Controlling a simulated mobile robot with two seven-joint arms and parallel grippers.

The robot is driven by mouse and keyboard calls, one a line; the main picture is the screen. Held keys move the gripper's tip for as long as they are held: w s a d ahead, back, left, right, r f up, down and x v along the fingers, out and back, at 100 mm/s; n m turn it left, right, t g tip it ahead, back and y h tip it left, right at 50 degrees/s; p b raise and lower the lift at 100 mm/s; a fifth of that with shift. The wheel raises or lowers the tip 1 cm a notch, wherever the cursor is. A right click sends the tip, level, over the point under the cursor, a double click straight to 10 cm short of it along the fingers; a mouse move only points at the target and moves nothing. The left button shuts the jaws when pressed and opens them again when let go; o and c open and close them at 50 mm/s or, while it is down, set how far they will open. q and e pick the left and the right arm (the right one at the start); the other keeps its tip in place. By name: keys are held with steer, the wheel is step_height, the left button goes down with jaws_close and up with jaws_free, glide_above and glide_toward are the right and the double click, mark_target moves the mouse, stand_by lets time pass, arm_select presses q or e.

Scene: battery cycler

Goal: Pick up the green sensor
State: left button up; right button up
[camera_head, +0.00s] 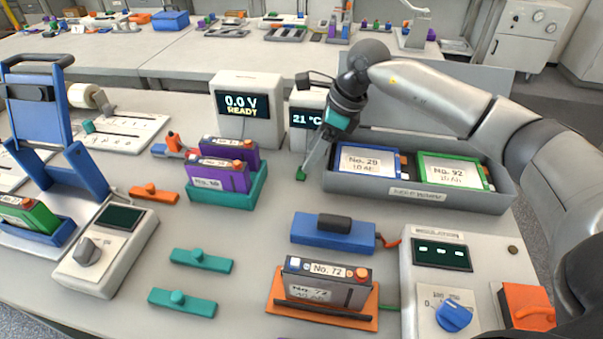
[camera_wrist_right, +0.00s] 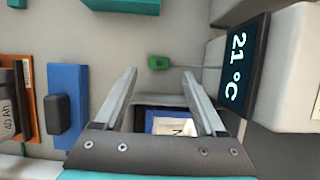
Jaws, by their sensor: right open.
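The green sensor (camera_head: 300,175) is a small green block on the light table, in front of the 21 °C display (camera_head: 306,118) and left of the grey tray. In the right wrist view the sensor (camera_wrist_right: 158,62) lies just beyond the fingertips, roughly centred between them, with a thin dark lead running toward the display (camera_wrist_right: 236,65). My right gripper (camera_head: 309,160) points down close above the sensor. In the right wrist view its two fingers (camera_wrist_right: 159,74) are apart with nothing held between them. Whether a finger touches the sensor cannot be told. My left gripper is not in view.
A grey tray (camera_head: 420,199) with batteries No. 29 and No. 92 stands right of the gripper. A teal holder (camera_head: 238,198) with purple batteries stands left. A blue block with a dark handle (camera_head: 333,233) lies in front. Some bare table surrounds the sensor.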

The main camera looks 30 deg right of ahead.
mark_target(301, 173)
steer(key=x, duration=0.5)
steer(key=shift+a+b, duration=0.1)
steer(key=shift+b, duration=0.25)
steer(key=shift+r, duration=0.1)
steer(key=shift+c, duration=0.3)
jaws_close()
